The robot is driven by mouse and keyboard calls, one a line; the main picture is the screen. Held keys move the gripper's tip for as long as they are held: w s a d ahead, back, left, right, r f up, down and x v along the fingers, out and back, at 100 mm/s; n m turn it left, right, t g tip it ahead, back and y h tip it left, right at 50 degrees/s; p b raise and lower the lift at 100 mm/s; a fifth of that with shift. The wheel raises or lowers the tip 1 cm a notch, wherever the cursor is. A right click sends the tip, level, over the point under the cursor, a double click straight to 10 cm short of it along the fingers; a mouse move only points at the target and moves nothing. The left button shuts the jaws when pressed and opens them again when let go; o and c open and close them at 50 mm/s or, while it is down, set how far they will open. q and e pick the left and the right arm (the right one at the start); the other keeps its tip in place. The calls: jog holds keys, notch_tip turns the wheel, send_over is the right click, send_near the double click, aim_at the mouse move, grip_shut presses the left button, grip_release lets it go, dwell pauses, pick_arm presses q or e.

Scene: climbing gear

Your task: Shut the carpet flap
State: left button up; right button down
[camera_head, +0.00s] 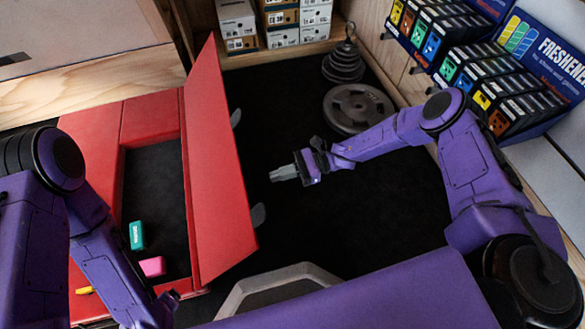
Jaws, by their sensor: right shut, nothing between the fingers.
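The carpet flap (217,165) is a long red panel that stands raised, steeply tilted, along the right side of a red padded frame (92,140). The frame surrounds an opening with a dark floor (155,190); the opening is uncovered. Small grey tabs show at the flap's right side. My right gripper (278,174) is shut and empty, to the right of the flap and apart from it, pointing left towards it. My left arm reaches down over the frame's left side; its gripper's fingers are not visible.
A teal block (136,235) and a pink block (152,266) lie in the opening. A yellow item (84,290) lies at the lower left. Weight plates (357,108) stand at the back. Boxes (238,22) and a product rack (475,70) line the walls. Dark floor right of the flap is clear.

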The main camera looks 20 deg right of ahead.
jog(key=a+r, duration=0.2)
jog(key=a, duration=0.4)
jog(key=shift+a+r, duration=0.15)
jog(key=shift+a, duration=0.1)
jog(key=shift+s, duration=0.1)
